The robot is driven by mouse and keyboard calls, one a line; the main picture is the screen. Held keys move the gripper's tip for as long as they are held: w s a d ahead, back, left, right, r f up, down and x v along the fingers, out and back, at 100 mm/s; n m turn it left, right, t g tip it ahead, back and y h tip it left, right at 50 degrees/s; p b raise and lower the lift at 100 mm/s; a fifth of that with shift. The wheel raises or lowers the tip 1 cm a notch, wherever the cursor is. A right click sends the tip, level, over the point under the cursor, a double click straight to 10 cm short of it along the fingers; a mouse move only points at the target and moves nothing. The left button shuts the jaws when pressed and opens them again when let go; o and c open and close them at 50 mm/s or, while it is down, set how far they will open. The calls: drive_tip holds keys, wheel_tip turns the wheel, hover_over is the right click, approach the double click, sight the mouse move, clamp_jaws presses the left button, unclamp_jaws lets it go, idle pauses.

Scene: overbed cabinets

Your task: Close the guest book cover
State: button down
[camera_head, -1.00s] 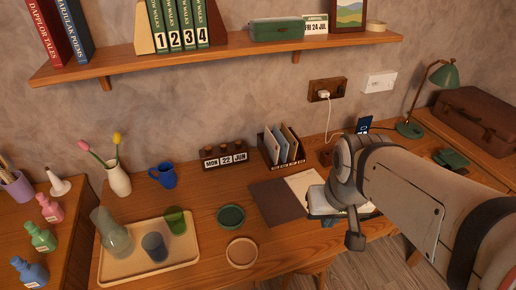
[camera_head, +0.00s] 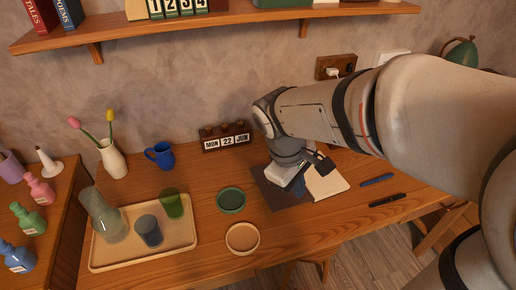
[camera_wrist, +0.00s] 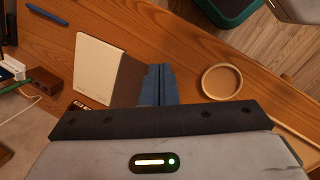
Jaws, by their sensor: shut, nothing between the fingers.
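The guest book lies open on the desk. Its dark cover (camera_head: 270,192) lies flat on the left and its cream page (camera_head: 326,183) on the right. In the wrist view the page (camera_wrist: 95,68) and part of the brown cover (camera_wrist: 129,84) show. My gripper (camera_head: 299,188) is over the cover in the head view and hides part of it. Its blue-grey fingers (camera_wrist: 159,84) are together and empty, at the cover's side away from the page in the wrist view. I cannot tell whether they touch the cover.
A green dish (camera_head: 231,199) and a round wooden dish (camera_head: 242,238) stand left of the book. A tray (camera_head: 183,260) with glasses is farther left. A calendar block (camera_head: 226,142) stands behind. A blue pen (camera_head: 376,180) and a black pen (camera_head: 387,200) lie to the right.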

drive_tip(key=w+a+f+n+h+b, duration=0.3)
drive_tip(key=w+a+f+n, duration=0.1)
drive_tip(key=a+f+n, duration=0.2)
drive_tip(key=n+t+h+b, duration=0.2)
drive_tip(key=n+t+b, duration=0.15)
drive_tip(key=n, duration=0.35)
approach(259, 209)
drive_tip(key=shift+g, duration=0.35)
drive_tip(key=w+d+f, duration=0.1)
drive_tip(key=d, duration=0.1)
drive_tip(key=w+d+f+b, duration=0.1)
drive_tip(key=d, duration=0.1)
drive_tip(key=w+d+f+b, duration=0.1)
drive_tip(key=d, duration=0.1)
drive_tip(key=shift+w+d+f, duration=0.15)
drive_tip(key=shift+d+f, duration=0.05)
drive_tip(key=shift+f, duration=0.05)
